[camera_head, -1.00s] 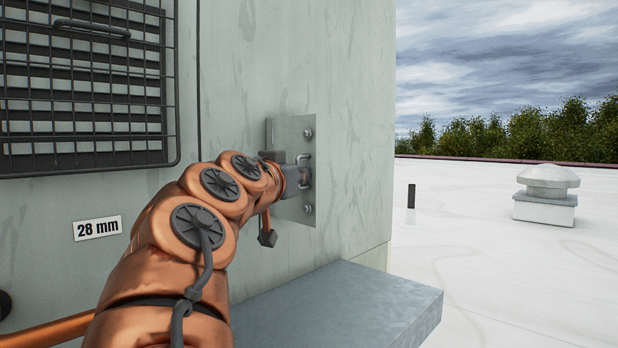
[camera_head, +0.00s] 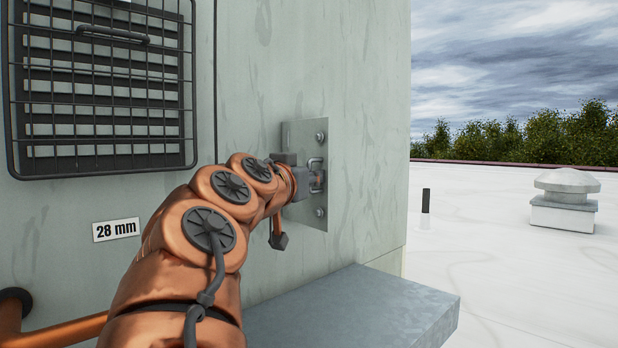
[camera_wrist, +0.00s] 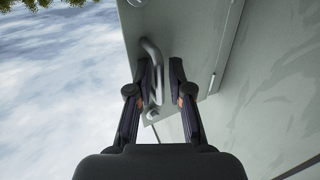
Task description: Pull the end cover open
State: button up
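The end cover (camera_head: 360,130) is a pale green, streaked panel in the head view, flat in line with its surroundings, with no gap visible. A grey metal plate (camera_head: 305,135) with bolts is fixed on it and carries a bent bar handle (camera_head: 316,164). My gripper (camera_head: 308,180) is at the handle, partly hiding it. In the wrist view, the handle (camera_wrist: 152,52) lies between the two fingers of my gripper (camera_wrist: 160,68). It is close to the left finger, with a visible gap to the right finger. Whether the left finger touches it, I cannot tell.
A grey metal ledge (camera_head: 360,310) juts out below the plate. A black wire grille (camera_head: 100,90) and a "28 mm" label (camera_head: 116,229) are on the left. A copper pipe (camera_head: 60,332) runs at lower left. The white roof with a vent (camera_head: 565,200) lies right.

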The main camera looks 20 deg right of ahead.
jog(key=v, duration=0.7)
jog(key=shift+s+a, duration=0.15)
jog(key=shift+s, duration=0.05)
